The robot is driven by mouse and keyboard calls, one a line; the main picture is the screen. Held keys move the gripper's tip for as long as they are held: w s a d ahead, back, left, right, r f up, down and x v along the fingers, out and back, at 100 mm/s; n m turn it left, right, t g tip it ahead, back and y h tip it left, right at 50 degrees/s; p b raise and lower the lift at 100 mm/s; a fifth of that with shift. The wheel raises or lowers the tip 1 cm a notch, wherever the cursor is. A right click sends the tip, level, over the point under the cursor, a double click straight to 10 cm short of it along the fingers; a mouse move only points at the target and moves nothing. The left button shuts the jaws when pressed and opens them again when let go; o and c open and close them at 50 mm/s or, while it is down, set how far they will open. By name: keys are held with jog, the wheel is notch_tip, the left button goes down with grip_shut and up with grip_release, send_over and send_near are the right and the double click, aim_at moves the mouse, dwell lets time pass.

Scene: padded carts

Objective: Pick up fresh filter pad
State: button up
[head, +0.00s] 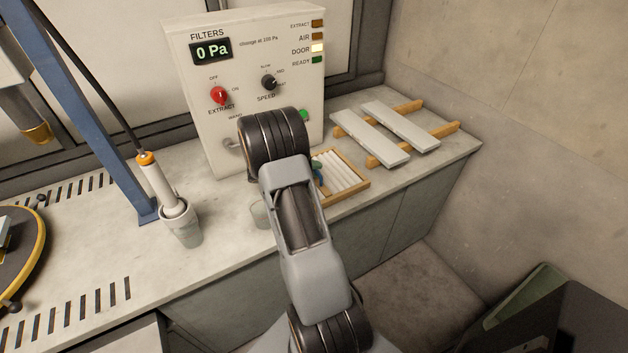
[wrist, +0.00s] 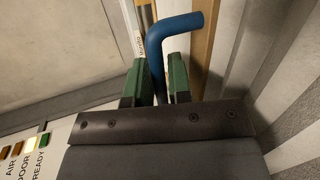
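A wooden-framed tray (head: 349,197) on the bench holds several long white strips (head: 343,170) side by side, which look like filter pads. My gripper (head: 316,168) is at the tray's left end and mostly hidden behind my arm in the head view. In the wrist view its two green fingers (wrist: 157,84) stand either side of a bent blue rod (wrist: 158,60), with little gap between. I cannot tell whether they press on it, or what the rod joins to. White ridged surfaces (wrist: 275,80) fill the right side of the wrist view.
The filter control panel (head: 196,62) stands behind the tray, reading 0 Pa with the DOOR light lit. Two pale slats (head: 402,127) lie across wooden rails at the right. A beaker (head: 186,233) holding a probe stands left, and a small glass (head: 259,214) is beside my arm.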

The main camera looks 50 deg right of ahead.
grip_shut()
dwell(0.4)
